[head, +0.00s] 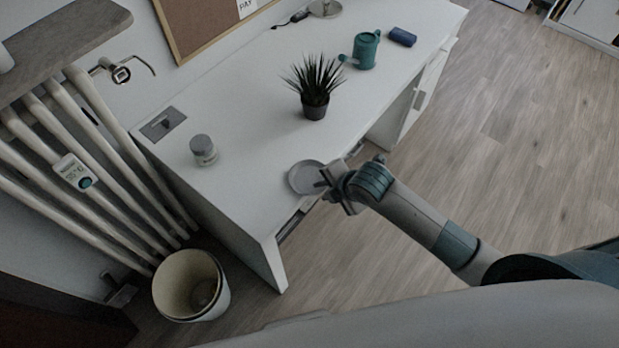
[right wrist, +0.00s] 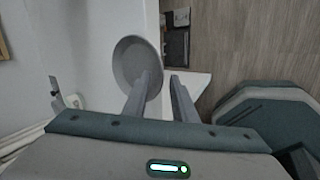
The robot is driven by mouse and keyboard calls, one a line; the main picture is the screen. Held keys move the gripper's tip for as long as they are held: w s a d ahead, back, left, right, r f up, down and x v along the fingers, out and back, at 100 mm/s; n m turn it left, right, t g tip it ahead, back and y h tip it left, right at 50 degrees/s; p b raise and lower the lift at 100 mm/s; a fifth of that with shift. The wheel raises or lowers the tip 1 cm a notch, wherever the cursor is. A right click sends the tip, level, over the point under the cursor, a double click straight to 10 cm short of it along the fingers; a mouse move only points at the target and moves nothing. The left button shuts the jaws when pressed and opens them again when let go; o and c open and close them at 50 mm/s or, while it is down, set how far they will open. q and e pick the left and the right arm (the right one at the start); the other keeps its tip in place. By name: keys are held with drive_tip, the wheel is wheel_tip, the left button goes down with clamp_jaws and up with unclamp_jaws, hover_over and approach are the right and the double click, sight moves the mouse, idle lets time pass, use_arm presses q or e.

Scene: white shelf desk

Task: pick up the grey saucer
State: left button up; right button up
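The grey saucer (head: 303,178) lies flat near the front edge of the white desk (head: 262,125). It also shows in the right wrist view (right wrist: 128,58), where its right rim appears between the two fingertips. My right gripper (head: 328,186) is at the saucer's right side, at the desk's front edge. Its fingers (right wrist: 162,78) are apart, with the left finger overlapping the saucer in the picture. I cannot tell whether either finger touches the rim. My left gripper is not in view.
A lidded jar (head: 203,150) stands left of the saucer, and a potted plant (head: 315,95) stands behind it. A teal watering can (head: 366,50) and a dark blue item (head: 402,37) are farther back. A bin (head: 190,286) stands on the floor at left.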

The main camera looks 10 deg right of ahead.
clamp_jaws()
drive_tip(key=shift+r, duration=0.1)
drive_tip(key=shift+r, duration=0.45)
use_arm(q)
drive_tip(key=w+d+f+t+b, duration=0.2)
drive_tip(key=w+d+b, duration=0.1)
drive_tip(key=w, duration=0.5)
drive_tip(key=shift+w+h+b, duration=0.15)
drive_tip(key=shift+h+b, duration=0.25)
drive_tip(key=shift+b, duration=0.35)
use_arm(e)
drive_tip(key=w+d+r, duration=0.2)
drive_tip(key=d+r, duration=0.8)
drive_tip(key=d, duration=0.1)
drive_tip(key=shift+w+d, duration=0.25)
drive_tip(key=shift+w, duration=0.05)
